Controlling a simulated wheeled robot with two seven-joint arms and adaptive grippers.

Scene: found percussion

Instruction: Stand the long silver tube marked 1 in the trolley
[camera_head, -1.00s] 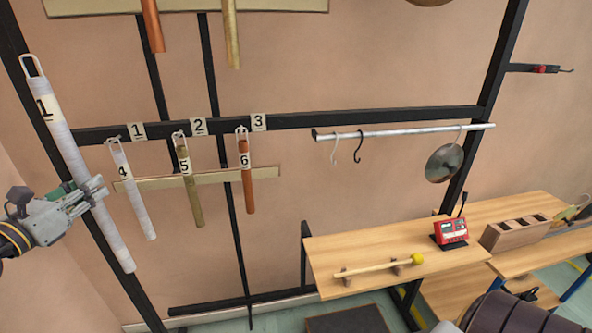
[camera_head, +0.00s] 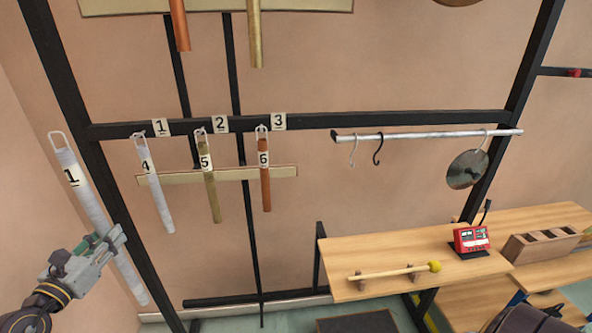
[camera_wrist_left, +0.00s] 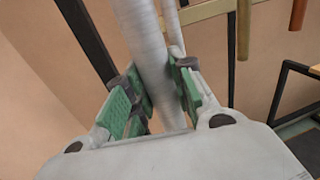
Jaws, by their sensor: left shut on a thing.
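The long silver tube marked 1 (camera_head: 96,208) hangs tilted in my left gripper (camera_head: 112,243), its wire loop at the top and its lower end leaning right. The gripper is shut around the tube below its middle. In the left wrist view the green pads of the left gripper (camera_wrist_left: 160,100) press on both sides of the silver tube (camera_wrist_left: 145,45). The tube is in front of the black frame's left post, clear of the hooks. The trolley is not clearly identifiable in these frames. My right gripper is not in view.
Tubes 4 (camera_head: 155,190), 5 (camera_head: 210,190) and 6 (camera_head: 265,188) hang from the black rail (camera_head: 330,119) just right of the held tube. A wooden bench (camera_head: 385,255) carries a mallet (camera_head: 400,271) and a red device (camera_head: 471,240). A metal disc (camera_head: 466,169) hangs at right.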

